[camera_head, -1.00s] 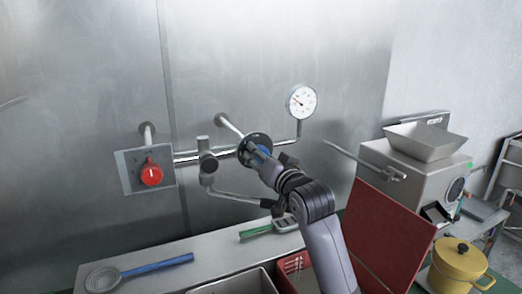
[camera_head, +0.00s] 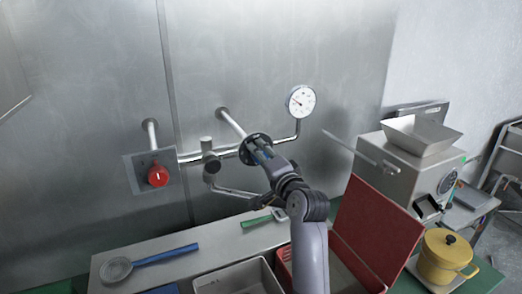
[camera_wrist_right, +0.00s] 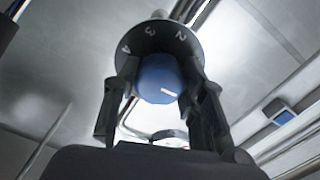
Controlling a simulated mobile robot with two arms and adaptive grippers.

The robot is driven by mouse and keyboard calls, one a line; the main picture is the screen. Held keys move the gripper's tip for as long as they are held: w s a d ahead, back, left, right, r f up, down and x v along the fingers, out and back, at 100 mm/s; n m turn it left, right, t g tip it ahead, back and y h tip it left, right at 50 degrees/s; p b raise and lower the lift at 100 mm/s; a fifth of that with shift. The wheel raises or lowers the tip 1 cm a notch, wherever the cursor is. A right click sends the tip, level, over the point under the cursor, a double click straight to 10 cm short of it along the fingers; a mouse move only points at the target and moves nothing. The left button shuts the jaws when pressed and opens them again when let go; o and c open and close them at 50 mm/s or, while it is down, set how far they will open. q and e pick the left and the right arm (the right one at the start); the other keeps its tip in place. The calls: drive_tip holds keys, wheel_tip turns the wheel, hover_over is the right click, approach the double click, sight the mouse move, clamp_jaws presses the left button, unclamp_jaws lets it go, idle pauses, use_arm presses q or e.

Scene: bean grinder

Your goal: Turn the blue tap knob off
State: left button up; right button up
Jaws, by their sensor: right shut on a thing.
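The blue tap knob (camera_wrist_right: 158,80) sits in front of a dark round dial (camera_wrist_right: 150,38) with white numbers, seen in the right wrist view. In the head view, my right gripper (camera_head: 270,160) reaches up to the dark dial (camera_head: 254,149) on the wall pipe and hides most of the knob. My left gripper is not in view.
A red knob (camera_head: 158,176) on a grey box is at the left of the pipe. A pressure gauge (camera_head: 301,101) stands above right. Below are a strainer (camera_head: 117,269), a red lid (camera_head: 378,232), a yellow pot (camera_head: 443,257) and a grinder (camera_head: 408,165).

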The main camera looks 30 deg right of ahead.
drive_tip(key=shift+m, duration=0.4)
drive_tip(key=o, duration=1.2)
drive_tip(key=shift+s, duration=0.1)
drive_tip(key=s, duration=1.2)
drive_tip(key=shift+a, duration=0.35)
drive_tip(key=shift+w, duration=0.1)
